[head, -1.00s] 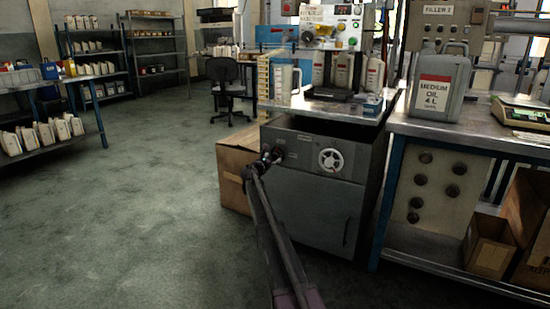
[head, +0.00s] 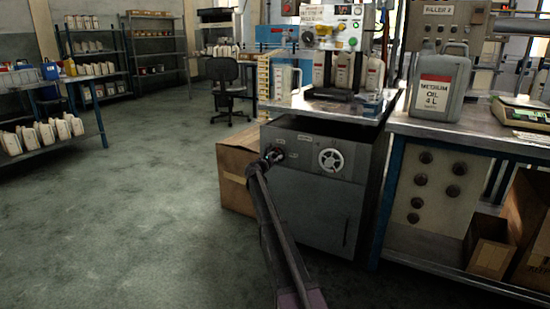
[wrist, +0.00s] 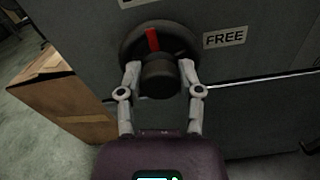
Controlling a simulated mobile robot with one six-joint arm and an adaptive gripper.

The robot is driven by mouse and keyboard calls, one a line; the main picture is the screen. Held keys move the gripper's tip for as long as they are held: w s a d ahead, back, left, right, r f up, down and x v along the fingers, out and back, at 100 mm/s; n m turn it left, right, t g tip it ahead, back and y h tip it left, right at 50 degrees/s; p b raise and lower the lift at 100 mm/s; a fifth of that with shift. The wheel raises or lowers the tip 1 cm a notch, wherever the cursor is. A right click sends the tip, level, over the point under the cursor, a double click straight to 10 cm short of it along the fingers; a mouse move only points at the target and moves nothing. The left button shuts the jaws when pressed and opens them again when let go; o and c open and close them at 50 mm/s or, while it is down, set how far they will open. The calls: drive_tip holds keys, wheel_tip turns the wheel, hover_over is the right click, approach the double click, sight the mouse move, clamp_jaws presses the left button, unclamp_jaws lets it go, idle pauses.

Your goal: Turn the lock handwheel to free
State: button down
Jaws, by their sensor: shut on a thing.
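The lock handwheel (wrist: 181,36) is a dark round wheel with a red mark and a black central hub. In the wrist view the red mark points nearly straight up. A label reading FREE (wrist: 225,37) is on the grey panel to the right of the wheel. My gripper (wrist: 159,76) has one finger on each side of the hub and is shut on it. In the head view my gripper (head: 271,157) is at the upper left of the grey cabinet's front (head: 318,205) and hides most of the handwheel.
A white spoked handwheel (head: 331,160) is to the right on the same cabinet. A cardboard box (wrist: 65,95) stands close on the left. A workbench (head: 440,125) with a grey oil can (head: 441,82) is on the right.

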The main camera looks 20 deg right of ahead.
drive_tip(key=shift+d+m, duration=0.1)
drive_tip(key=shift+m, duration=0.2)
drive_tip(key=m, duration=0.4)
drive_tip(key=shift+d, duration=0.1)
drive_tip(key=m, duration=0.4)
drive_tip(key=shift+m, duration=0.3)
drive_tip(key=m, duration=0.4)
drive_tip(key=shift+s+d, duration=0.1)
drive_tip(key=shift+f+m, duration=0.1)
drive_tip(key=shift+m, duration=2.3)
drive_tip(key=shift+c, duration=1.3)
unclamp_jaws()
